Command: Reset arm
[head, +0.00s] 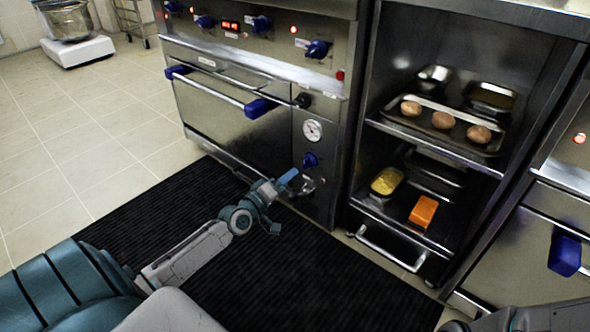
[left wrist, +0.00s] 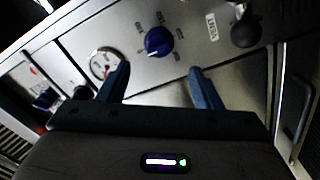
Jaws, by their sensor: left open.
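My left gripper (head: 283,183) reaches in from the left in the head view, low in front of the steel oven's control panel. In the left wrist view its two blue fingers (left wrist: 160,85) stand apart with nothing between them. Beyond them is the panel with a blue knob (left wrist: 158,41) and a round gauge (left wrist: 104,63). In the head view the same gauge (head: 312,130) and knob (head: 310,160) are just above and right of the gripper. Whether the fingers touch the panel cannot be told. My right gripper is not in view.
A steel oven (head: 232,108) with a blue-ended handle stands ahead. Right of it, an open shelf unit holds a tray (head: 458,145) of round brown items, a yellow-filled container (head: 386,181) and an orange block (head: 423,211).

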